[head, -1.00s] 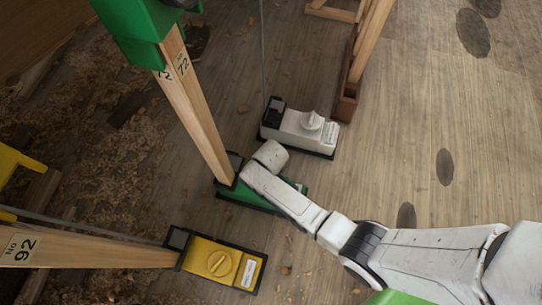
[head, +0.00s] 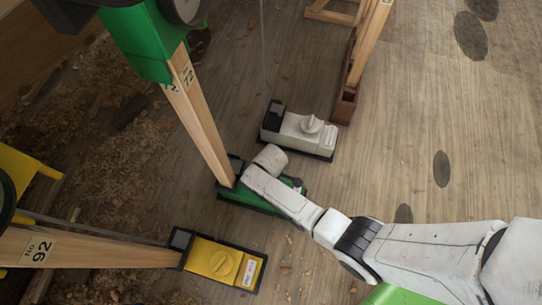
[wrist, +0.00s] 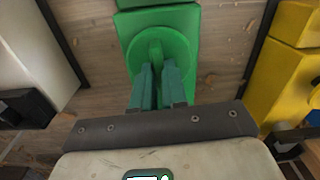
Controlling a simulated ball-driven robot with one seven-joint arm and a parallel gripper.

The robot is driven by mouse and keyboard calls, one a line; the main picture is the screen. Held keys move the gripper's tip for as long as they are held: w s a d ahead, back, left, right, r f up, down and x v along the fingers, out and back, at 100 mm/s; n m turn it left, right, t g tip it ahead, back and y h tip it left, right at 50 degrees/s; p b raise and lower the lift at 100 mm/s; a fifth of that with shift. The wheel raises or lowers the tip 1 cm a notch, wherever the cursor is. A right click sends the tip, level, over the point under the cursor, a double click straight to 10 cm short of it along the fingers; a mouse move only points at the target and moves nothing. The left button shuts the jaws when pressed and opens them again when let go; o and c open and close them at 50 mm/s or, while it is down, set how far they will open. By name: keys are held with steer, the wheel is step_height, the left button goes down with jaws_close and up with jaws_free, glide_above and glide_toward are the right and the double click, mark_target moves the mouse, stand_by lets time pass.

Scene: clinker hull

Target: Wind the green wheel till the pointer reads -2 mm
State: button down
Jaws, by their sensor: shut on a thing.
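The green wheel (wrist: 157,48) is a round green knob with a raised grip on a green block, near the top middle of the wrist view. My gripper (wrist: 157,72) is shut on the wheel's raised grip, with its two teal fingers close together. In the head view my arm reaches in from the right and its wrist end covers most of the green base (head: 243,193). The wheel itself is hidden there. A wooden post marked 72 (head: 190,110) rises from the green base to a green housing (head: 140,38). I cannot see a readable pointer or scale.
A white base with a knob (head: 300,130) stands behind the green one. Wood shavings (head: 80,130) litter the left floor. The plank floor at right is mostly clear.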

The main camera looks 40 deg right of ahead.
steer(key=shift+n+p, duration=0.4)
steer(key=shift+n, duration=0.8)
steer(key=c, duration=1.2)
jaws_free()
steer(key=shift+o, duration=0.2)
steer(key=shift+r, duration=0.1)
step_height(320, 180, up, 11)
steer(key=p, duration=0.6)
steer(key=shift+f, duration=0.2)
